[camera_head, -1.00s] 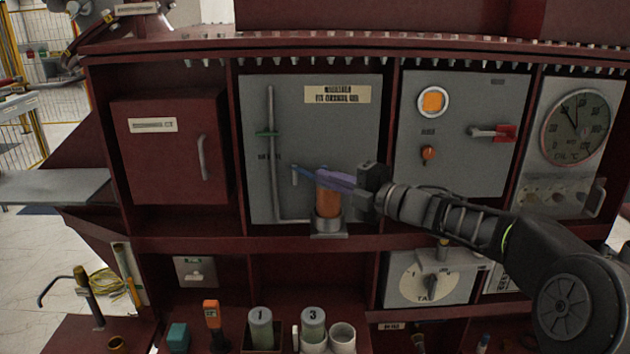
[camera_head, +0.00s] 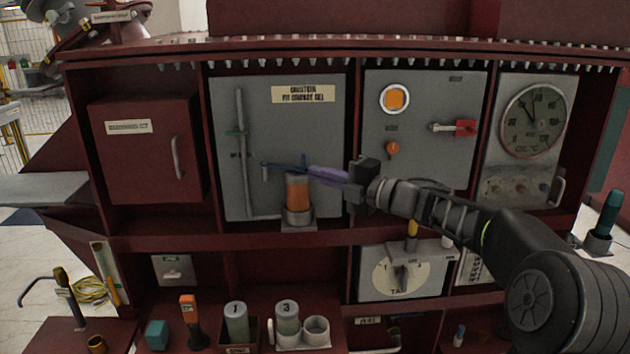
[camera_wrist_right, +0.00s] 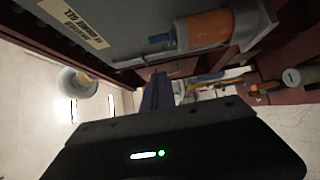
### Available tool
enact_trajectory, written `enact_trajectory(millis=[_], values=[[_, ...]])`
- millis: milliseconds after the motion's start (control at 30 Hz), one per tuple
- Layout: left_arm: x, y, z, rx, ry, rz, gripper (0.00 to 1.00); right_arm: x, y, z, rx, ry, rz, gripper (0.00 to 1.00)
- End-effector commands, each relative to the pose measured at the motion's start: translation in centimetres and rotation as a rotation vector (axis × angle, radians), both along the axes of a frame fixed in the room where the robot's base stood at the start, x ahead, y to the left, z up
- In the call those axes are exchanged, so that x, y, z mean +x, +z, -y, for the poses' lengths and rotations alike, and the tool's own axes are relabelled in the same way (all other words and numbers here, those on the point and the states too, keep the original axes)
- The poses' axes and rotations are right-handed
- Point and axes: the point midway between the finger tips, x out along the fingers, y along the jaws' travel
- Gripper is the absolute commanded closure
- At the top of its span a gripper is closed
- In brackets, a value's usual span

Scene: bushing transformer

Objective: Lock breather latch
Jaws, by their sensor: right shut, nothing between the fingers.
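The breather (camera_head: 298,192) is an upright orange cylinder in a grey base on the shelf, in front of the grey panel. A thin blue latch piece (camera_head: 283,165) lies across its top and points left. In the right wrist view the orange cylinder (camera_wrist_right: 208,28) and the blue piece (camera_wrist_right: 160,40) show at the top. My right gripper (camera_head: 311,171) comes in from the right with purple fingers closed together and empty. Its tips are close to the right end of the blue piece; I cannot tell whether they touch. The fingers also show in the wrist view (camera_wrist_right: 157,82). My left gripper is out of view.
The grey panel (camera_head: 325,125) stands close behind the breather, with a vertical rod (camera_head: 241,130). A panel with a red handle (camera_head: 465,127) is to the right. Below are a tap dial (camera_head: 392,278) and numbered canisters (camera_head: 237,322). A red cabinet (camera_head: 140,165) stands left.

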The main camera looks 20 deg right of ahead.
Motion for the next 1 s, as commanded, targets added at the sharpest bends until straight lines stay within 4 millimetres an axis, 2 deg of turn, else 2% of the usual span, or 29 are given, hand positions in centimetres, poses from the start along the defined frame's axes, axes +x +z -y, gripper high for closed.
enact_trajectory(millis=[200,400,1000], values=[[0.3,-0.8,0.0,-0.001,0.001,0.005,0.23,0.9,-0.4,4.2,0.0,0.003,-0.002,1.0],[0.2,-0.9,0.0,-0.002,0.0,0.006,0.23,1.3,-0.3,6.6,0.001,0.004,-0.003,1.0],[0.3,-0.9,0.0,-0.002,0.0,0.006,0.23,1.4,-0.2,7.0,0.001,0.005,-0.003,1.0]])
